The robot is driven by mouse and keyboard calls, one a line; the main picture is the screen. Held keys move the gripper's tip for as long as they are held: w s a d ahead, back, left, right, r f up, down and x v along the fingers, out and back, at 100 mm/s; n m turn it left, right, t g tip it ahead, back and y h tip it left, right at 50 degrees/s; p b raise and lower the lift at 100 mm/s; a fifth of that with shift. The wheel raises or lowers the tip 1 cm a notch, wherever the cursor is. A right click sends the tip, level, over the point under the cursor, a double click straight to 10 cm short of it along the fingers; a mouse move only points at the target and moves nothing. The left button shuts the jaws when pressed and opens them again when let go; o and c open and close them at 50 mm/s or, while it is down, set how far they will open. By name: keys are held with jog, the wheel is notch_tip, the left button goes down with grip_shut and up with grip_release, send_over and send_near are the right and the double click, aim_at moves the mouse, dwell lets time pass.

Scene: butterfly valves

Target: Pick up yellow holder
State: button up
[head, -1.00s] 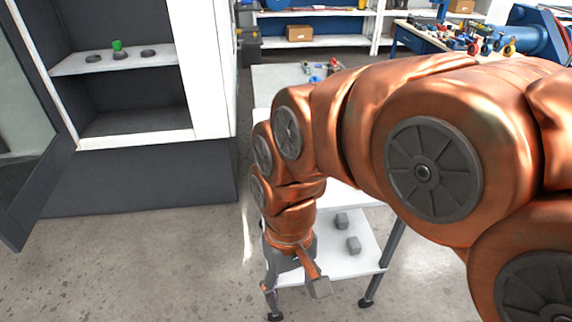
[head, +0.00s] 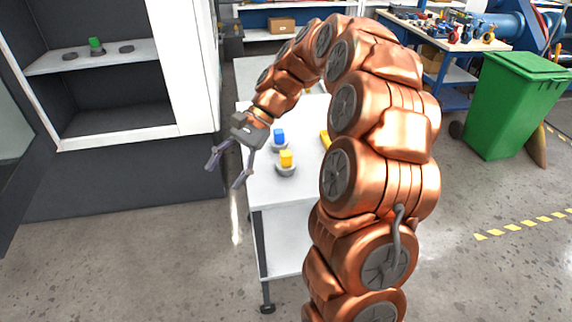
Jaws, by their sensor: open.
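The yellow holder (head: 286,158), a small yellow block on a round grey base, stands upright on the white table (head: 262,185) near its front. A blue holder (head: 279,136) of the same kind stands just behind it. My gripper (head: 226,174) is open and empty, with its two fingers pointing down and to the left. The fingers are apart from both holders. Another yellow item (head: 324,138) is partly hidden behind my arm, so I cannot tell its shape.
An open cabinet (head: 105,60) at left has a shelf with a green holder (head: 96,45) between two grey round bases. A green bin (head: 517,105) stands at right. A workbench (head: 440,30) with several valve parts is at the back. The table's right side is hidden by my arm.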

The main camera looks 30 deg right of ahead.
jog(key=w+d+f+m+t+y, duration=0.1)
jog(key=w+d+f+m, duration=0.1)
jog(key=w+d+m, duration=0.3)
jog(key=w+d+f+t+y, duration=0.2)
jog(key=w+d, duration=0.1)
jog(key=d, duration=0.5)
jog(key=m+t, duration=0.2)
jog(key=m, duration=0.2)
send_over(286, 158)
jog(key=f, duration=0.3)
jog(key=shift+a+f, duration=0.1)
jog(key=shift+a, duration=0.1)
jog(key=d+f+m, duration=0.1)
jog(key=d, duration=0.1)
jog(key=d+f+t, duration=0.1)
jog(key=d, duration=0.2)
jog(key=s+d+f+m, duration=0.1)
jog(key=d+f, duration=0.1)
jog(key=d, duration=0.1)
jog(key=shift+m+t, duration=0.3)
jog(key=shift+t, duration=0.1)
jog(key=shift+p+x, duration=0.8)
jog(key=shift+x, duration=3.1)
jog(key=shift+s, duration=0.2)
jog(key=shift+c, duration=0.2)
grip_shut()
